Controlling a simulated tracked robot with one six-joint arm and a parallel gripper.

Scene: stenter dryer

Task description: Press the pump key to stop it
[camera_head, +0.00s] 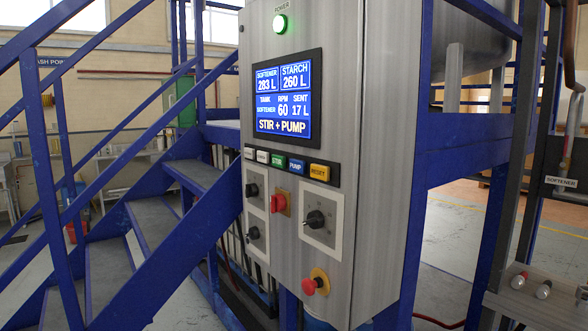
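The pump key (297,167) is a blue key labelled PUMP in the row under the display on the grey control cabinet (372,120). It sits between the green STIR key (278,161) and the yellow RESET key (319,172). Two pale keys (256,155) are at the row's left end. The display (288,97) reads STIR + PUMP, tank SOFTENER, RPM 60, sent 17 L, softener 283 L and starch 260 L. The green POWER lamp (280,24) is lit. My gripper is not in view, and nothing covers the pump key.
Below the keys are black knobs (315,219), a red switch (279,202) and a red mushroom button (310,286) that sticks out. Blue stairs with rails (110,240) stand at left. Blue posts and a pipe labelled SOFTENER (561,182) stand at right.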

